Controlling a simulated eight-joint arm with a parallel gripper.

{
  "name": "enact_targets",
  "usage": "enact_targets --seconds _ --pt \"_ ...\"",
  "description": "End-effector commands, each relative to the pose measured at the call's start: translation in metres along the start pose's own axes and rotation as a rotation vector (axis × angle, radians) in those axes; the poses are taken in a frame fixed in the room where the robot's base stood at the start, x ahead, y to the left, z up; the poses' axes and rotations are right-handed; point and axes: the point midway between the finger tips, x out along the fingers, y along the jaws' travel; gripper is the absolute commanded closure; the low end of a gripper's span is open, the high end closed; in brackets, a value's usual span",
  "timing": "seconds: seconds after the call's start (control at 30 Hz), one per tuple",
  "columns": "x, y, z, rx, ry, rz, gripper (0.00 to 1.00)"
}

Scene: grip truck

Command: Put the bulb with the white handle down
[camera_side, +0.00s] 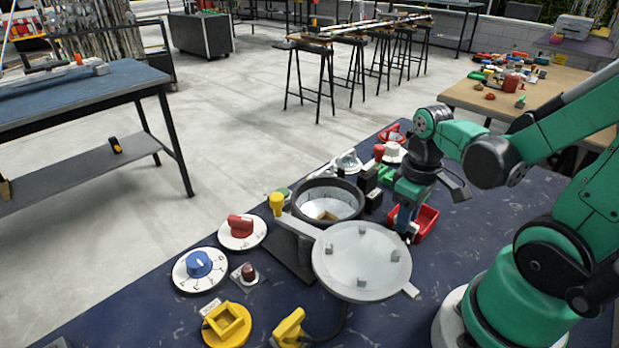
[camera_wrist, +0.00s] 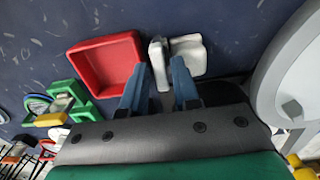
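A white, blocky piece (camera_wrist: 189,54) lies at the fingertips, partly covered by the right finger, and a narrower white-grey part shows between the fingers. It may be the white handle; I make out no bulb glass on it. Whether the fingers press on it cannot be told. In the side view this piece is hidden by my gripper and the round plate.
The red tray (camera_wrist: 105,62) is close beside the left finger. Green blocks (camera_wrist: 75,98) lie nearby. The blue table (camera_side: 480,210) is clear on the right.

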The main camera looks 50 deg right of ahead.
Motion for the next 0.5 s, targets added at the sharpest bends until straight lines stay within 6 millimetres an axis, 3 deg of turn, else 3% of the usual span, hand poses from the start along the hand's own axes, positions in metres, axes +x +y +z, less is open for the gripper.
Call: enact_targets --seconds 0.03,0.07,0.5 --pt "0.0 0.0 0.0 0.0 0.0 0.0 0.91" --pt "0.0 0.0 0.0 0.0 0.0 0.0 1.0" --pt "-0.0009 0.0001 -0.0001 0.0 0.0 0.0 1.0"
